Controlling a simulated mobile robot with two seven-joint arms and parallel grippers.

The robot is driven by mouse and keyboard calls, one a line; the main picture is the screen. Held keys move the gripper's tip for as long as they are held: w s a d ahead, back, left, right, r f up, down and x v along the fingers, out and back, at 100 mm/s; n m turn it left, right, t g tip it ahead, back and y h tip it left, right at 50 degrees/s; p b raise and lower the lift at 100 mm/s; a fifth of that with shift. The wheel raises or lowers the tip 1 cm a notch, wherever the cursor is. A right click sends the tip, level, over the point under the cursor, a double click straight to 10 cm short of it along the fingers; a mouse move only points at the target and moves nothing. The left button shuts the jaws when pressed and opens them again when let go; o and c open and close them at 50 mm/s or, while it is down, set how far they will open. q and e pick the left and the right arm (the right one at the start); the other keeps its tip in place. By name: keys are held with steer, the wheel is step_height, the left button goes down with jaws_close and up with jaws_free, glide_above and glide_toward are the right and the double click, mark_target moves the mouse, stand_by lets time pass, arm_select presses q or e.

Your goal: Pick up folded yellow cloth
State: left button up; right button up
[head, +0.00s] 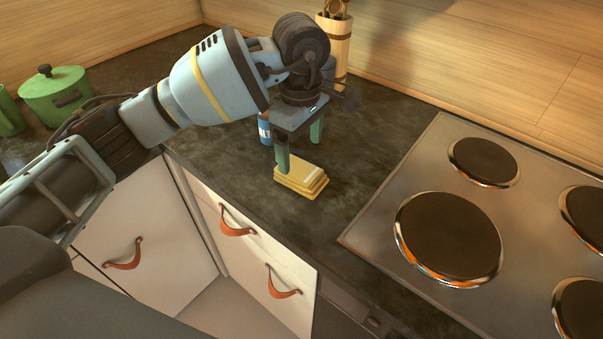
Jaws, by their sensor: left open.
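The folded yellow cloth (302,179) lies flat on the dark countertop, close to the front edge and left of the stove. It looks like a small stack of layers. My left gripper (299,146) points down over it, with its two green fingers apart and nothing between them. The nearer finger is at the cloth's back left corner; I cannot tell whether it touches. The other finger is farther back and to the right. My right gripper is not in view.
A stove (480,220) with several round hotplates fills the right side. A green lidded pot (56,97) stands at the back left. A wooden utensil holder (335,45) and a blue container (264,130) stand behind the gripper. White drawers with leather pulls (237,222) are below.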

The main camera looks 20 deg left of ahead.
mark_target(301, 170)
arm_select(q)
steer(key=shift+s+d+f+p, duration=0.1)
steer(key=shift+f+p, duration=0.25)
steer(key=shift+f, duration=2.2)
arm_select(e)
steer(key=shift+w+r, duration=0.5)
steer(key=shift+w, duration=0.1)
arm_select(q)
steer(key=shift+c, duration=0.3)
steer(key=c, duration=1)
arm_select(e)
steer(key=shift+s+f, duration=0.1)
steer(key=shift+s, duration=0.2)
arm_select(q)
steer(key=shift+r, duration=0.1)
steer(key=shift+r, duration=0.55)
step_height(301, 170, up, 2)
steer(key=shift+r, duration=0.15)
steer(key=s+d, duration=0.3)
steer(key=d, duration=0.1)
steer(key=s+d+r+b, duration=0.1)
steer(key=s+d, duration=0.6)
steer(key=d, duration=0.1)
steer(key=shift+s+r+b, duration=0.2)
steer(key=shift+s+b, duration=0.15)
steer(key=shift+s, duration=0.05)
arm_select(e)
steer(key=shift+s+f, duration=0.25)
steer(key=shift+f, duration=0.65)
